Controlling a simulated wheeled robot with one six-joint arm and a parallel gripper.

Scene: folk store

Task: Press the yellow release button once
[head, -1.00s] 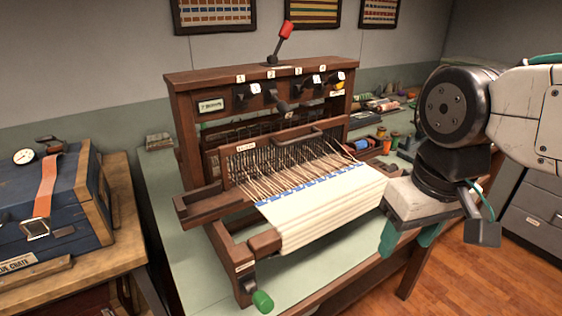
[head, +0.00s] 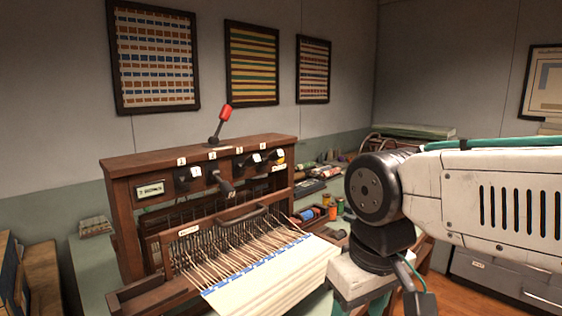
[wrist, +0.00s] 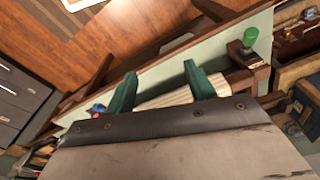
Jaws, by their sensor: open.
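A small yellow button (head: 281,156) shows at the right end of the wooden loom's (head: 200,150) upper front board, partly hidden by a dark lever with a white tag. My gripper hangs at the loom's right in the head view, its fingers mostly cut off by the bottom edge. In the wrist view my gripper (wrist: 160,88) has its two green fingers apart, with nothing held between them. White cloth (wrist: 165,98) of the loom shows beyond and between the fingers. The gripper is well apart from the button, which I do not see in the wrist view.
A red-knobbed lever (head: 225,112) stands up from the loom's top. Several dark levers line its upper board. Thread spools (head: 333,210) lie right of the loom. A green knob (wrist: 250,37) shows at the loom's front corner. Grey drawers (wrist: 25,90) stand at the wrist view's left.

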